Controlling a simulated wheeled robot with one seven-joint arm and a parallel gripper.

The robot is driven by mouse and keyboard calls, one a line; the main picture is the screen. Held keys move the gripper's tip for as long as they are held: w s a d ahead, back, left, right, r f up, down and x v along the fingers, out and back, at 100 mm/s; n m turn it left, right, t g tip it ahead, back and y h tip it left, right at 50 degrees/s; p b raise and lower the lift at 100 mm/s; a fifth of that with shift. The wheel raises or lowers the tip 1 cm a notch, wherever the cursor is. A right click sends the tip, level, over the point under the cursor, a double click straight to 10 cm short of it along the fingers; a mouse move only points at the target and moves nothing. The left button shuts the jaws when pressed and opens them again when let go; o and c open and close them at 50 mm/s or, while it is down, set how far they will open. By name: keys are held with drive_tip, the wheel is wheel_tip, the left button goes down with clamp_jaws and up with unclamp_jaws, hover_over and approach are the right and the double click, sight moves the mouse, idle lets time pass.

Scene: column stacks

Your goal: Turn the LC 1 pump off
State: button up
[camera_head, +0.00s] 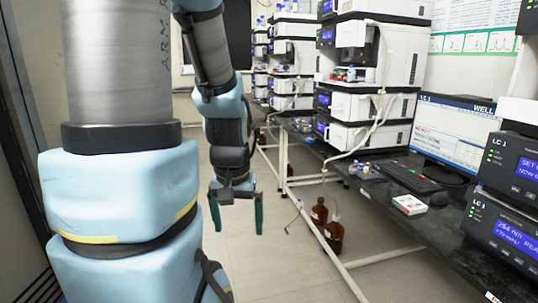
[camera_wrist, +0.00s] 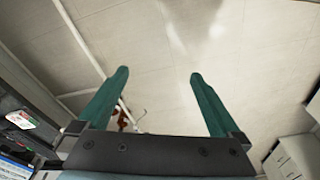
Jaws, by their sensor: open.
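Two dark modules marked LC 1 stand at the right edge of the head view. The upper one (camera_head: 510,165) has a lit blue display and small green lights. I cannot tell from the labels which unit is the LC 1 pump, and no power switch is clearly visible. My gripper (camera_head: 238,228) hangs over the aisle floor, left of the bench, pointing down. Its green fingers are apart and empty in the wrist view (camera_wrist: 159,74). It is well away from the modules.
White instrument stacks (camera_head: 365,110) stand farther back. Brown bottles (camera_head: 333,235) stand on the floor by the bench frame. The aisle is clear.

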clamp_jaws()
idle(0.8)
idle(0.8)
